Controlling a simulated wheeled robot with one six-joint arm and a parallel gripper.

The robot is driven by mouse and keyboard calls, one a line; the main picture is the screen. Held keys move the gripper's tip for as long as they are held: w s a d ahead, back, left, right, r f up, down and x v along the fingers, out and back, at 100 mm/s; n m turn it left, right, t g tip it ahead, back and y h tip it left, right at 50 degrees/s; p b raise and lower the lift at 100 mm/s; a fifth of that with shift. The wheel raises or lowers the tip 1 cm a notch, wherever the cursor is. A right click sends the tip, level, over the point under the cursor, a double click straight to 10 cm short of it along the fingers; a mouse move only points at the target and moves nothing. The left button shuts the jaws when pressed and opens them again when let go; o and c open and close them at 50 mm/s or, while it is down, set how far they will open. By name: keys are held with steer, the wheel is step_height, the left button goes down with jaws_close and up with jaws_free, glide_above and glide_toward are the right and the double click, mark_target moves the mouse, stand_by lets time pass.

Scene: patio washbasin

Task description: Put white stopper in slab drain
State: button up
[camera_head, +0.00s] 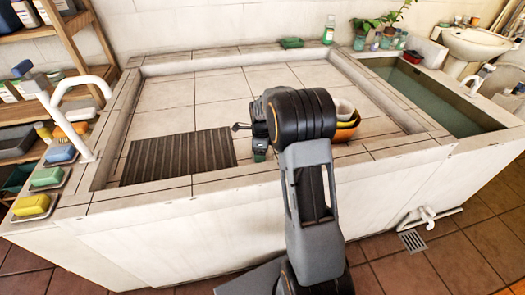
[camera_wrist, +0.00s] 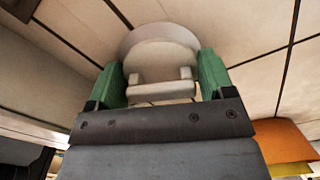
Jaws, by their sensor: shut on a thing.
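The white stopper (camera_wrist: 160,55) is a pale round disc with a blocky grip, seen in the wrist view. My gripper (camera_wrist: 162,78) has green fingertips, one on each side of the stopper's grip, and is shut on it. In the head view my gripper (camera_head: 260,155) hangs over the tiled slab (camera_head: 215,93), to the right of the dark ribbed mat. The stopper is hidden there behind my arm. No drain opening can be made out on the slab in either view; my arm covers part of the slab.
A ribbed mat (camera_head: 180,156) lies left of my gripper. Stacked bowls (camera_head: 347,128), orange and white, sit close on the right. A white tap (camera_head: 75,115) and soaps line the left edge. A water trough (camera_head: 425,95) is at right. The slab's back is clear.

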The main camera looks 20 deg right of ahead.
steer(key=shift+f, duration=0.3)
stand_by(0.8)
steer(key=shift+r, duration=0.15)
steer(key=shift+r+p, duration=0.6)
steer(key=shift+r, duration=0.1)
stand_by(0.6)
steer(key=shift+f+b, duration=0.45)
steer(key=shift+f, duration=0.4)
stand_by(0.5)
steer(key=shift+r, duration=0.25)
steer(key=shift+r+p, duration=0.6)
steer(key=shift+p, duration=0.05)
stand_by(0.5)
steer(key=shift+f+b, duration=0.45)
steer(key=shift+f, duration=0.4)
stand_by(0.4)
